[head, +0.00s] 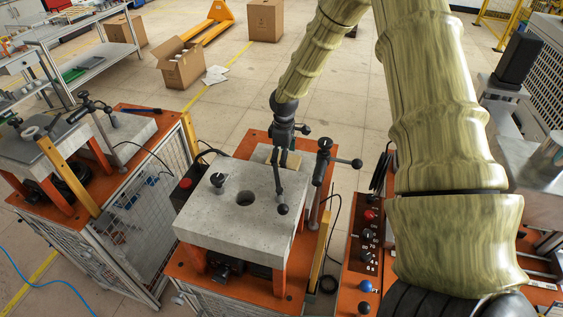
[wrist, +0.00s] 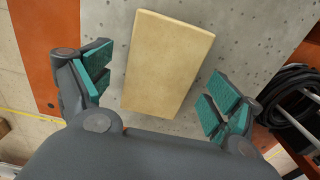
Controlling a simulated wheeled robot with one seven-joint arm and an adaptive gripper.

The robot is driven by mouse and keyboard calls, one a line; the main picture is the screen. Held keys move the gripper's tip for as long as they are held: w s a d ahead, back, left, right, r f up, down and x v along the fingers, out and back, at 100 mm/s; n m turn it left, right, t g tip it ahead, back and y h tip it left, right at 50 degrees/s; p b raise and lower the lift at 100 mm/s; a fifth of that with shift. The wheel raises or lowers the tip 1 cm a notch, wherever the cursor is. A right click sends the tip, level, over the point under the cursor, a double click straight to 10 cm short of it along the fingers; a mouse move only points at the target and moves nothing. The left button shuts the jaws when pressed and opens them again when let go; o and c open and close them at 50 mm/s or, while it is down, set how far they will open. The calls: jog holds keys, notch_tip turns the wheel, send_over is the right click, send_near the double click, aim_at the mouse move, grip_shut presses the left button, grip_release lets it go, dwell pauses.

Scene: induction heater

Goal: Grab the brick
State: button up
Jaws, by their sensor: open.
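The brick is a pale tan rectangular block lying flat on a grey concrete slab; it shows in the wrist view (wrist: 168,60). In the head view a small tan patch of it (head: 262,154) shows at the slab's far edge, partly hidden by my gripper. My gripper (wrist: 162,88) is open, with teal-padded fingers on either side of the brick in the wrist view and visible gaps on both sides. In the head view my gripper (head: 281,160) points down over the slab's far side. I cannot tell its exact height above the brick.
The slab (head: 215,225) has a round hole and sits on an orange-framed stand. Black-knobbed levers (head: 323,155) stand close to the right of my gripper. A control panel (head: 368,235) is to the right, and a similar workstation (head: 75,165) stands left.

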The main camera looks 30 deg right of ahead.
jog(key=shift+f, duration=0.2)
jog(key=c, duration=1.3)
jog(key=shift+o, duration=0.2)
jog(key=shift+r, duration=0.1)
